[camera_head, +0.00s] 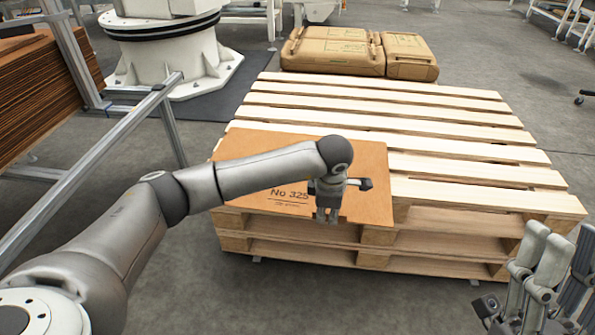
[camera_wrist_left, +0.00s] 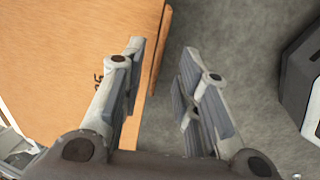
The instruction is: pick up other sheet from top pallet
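A flat brown sheet (camera_head: 300,160) printed "No 325" lies on the front left part of the top wooden pallet (camera_head: 460,172). My left gripper (camera_head: 327,218) is over the sheet's front edge, pointing down. In the left wrist view its two fingers (camera_wrist_left: 158,90) are apart with nothing between them. There the sheet (camera_wrist_left: 65,60) fills the left side, and its edge runs close to the left finger. I cannot tell how high the fingers are above the sheet. My right gripper (camera_head: 545,275) is at the lower right, partly cut off, away from the sheet.
Brown packed sacks (camera_head: 335,50) lie behind the pallet's far edge. A tall stack of brown sheets (camera_head: 40,95) stands at the left behind a metal rail (camera_head: 85,180). A white machine base (camera_head: 165,55) stands behind it.

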